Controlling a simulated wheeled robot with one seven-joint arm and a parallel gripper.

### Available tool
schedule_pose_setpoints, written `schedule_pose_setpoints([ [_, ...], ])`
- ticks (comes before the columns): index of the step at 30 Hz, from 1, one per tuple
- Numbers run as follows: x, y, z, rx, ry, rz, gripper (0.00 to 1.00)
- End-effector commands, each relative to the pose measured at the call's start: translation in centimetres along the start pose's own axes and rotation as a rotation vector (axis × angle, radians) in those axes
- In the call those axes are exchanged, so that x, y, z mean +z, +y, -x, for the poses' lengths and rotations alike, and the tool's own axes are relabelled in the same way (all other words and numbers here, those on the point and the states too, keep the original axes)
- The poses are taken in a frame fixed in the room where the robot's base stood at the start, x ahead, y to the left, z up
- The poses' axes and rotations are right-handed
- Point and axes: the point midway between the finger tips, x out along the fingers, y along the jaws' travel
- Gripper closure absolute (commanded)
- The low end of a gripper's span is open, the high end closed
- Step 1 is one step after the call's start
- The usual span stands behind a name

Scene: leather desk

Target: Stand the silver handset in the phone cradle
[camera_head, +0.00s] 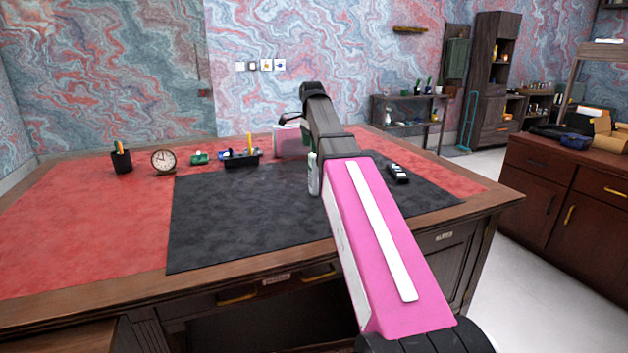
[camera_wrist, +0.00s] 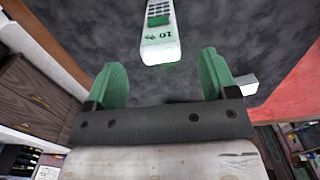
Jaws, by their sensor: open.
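A small pale block (camera_wrist: 245,84) is partly behind the right finger. I cannot make out the phone cradle for certain.
A small black-and-pale object (camera_head: 398,173) lies on the mat (camera_head: 235,215) right of my arm. A pen cup (camera_head: 121,158), a clock (camera_head: 163,161), a black organizer (camera_head: 240,158) and a pink box (camera_head: 290,143) stand farther back. The left mat is clear.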

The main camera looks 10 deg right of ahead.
Motion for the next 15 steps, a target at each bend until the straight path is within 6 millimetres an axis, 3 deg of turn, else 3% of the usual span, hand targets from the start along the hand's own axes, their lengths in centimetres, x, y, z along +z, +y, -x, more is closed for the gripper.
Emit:
schedule_pose_setpoints([
  [15,-0.9,0.2,-5.0,0.001,0.000,0.001,0.21],
])
